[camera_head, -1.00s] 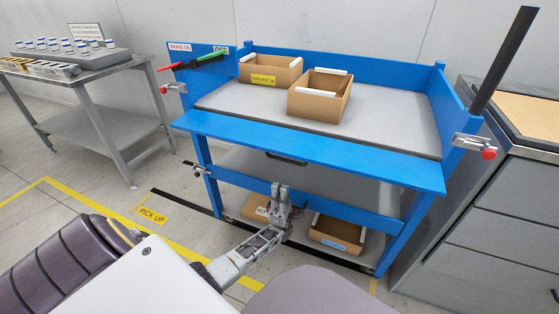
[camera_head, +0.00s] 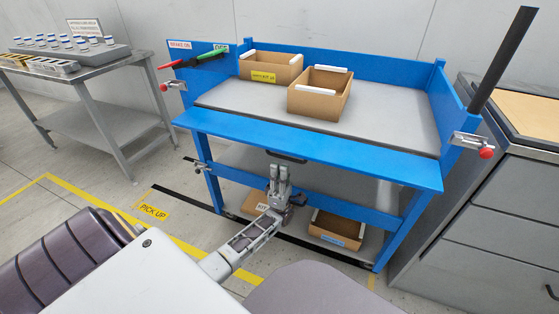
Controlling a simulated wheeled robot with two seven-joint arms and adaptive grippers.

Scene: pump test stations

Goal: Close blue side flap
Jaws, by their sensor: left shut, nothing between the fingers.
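The blue side flap (camera_head: 315,157) is a long board along the near side of the blue cart. It is folded down and away from the top, so the near side stands open. My left gripper (camera_head: 279,170) is shut and empty, fingers pointing up, just below the flap's lower edge near its middle. I cannot tell whether it touches the flap. A red-knobbed latch (camera_head: 486,152) sits on the cart's right post and another (camera_head: 165,87) on the left. My right gripper is not in view.
Two open cardboard boxes (camera_head: 313,104) (camera_head: 280,72) stand on the grey top (camera_head: 225,98), back from the near edge. More boxes (camera_head: 337,228) lie on the lower shelf. A grey cabinet (camera_head: 480,235) stands close at right, a metal table (camera_head: 95,75) at left.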

